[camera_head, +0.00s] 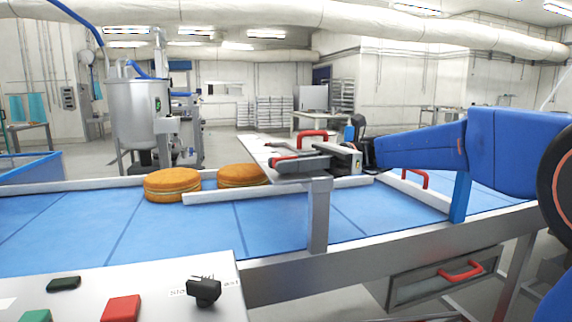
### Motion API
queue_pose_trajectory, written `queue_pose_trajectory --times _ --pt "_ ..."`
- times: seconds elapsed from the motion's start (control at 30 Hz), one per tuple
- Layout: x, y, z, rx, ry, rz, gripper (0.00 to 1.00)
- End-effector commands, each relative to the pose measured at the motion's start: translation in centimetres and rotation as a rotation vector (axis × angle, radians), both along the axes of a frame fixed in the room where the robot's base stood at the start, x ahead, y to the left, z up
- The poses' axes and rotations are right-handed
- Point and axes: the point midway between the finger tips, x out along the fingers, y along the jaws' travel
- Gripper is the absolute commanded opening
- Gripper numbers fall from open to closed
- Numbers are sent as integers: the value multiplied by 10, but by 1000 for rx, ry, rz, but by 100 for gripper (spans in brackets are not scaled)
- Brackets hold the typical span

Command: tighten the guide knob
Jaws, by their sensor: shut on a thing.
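My gripper (286,160) reaches in from the right over the conveyor, its fingers pointing left. It is shut on a small red part, which appears to be the guide knob (281,159), at the top of a grey metal post (318,220). The fingers hide most of the knob, so I cannot tell how it is turned. The near white guide rail (235,195) runs along the blue belt behind the post. The far white guide rail (95,184) runs on the other side of the belt.
Two round orange-brown filled rounds (172,184) (241,175) sit on the belt (60,225) left of my gripper. A control panel (160,275) with green and red buttons and a black dial (204,290) is in front. A red handle (312,135) stands behind my gripper.

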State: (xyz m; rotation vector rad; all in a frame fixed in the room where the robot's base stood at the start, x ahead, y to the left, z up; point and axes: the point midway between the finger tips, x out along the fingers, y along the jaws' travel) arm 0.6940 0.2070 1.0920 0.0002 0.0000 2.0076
Motion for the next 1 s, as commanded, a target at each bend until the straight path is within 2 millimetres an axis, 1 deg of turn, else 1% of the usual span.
queue_pose_trajectory --times 0.17,0.5,0.83,0.87,0.9,0.93,1.0 --pt "0 0 0 0 -1 -13 0" --pt "-1 0 1 0 -1 -160 0" --pt "0 0 0 0 0 -173 0" --pt "0 0 0 0 0 -173 23" --pt "0 0 0 0 -1 -173 32" --pt "0 0 0 0 0 -173 34" --pt "0 0 0 0 0 -173 34"
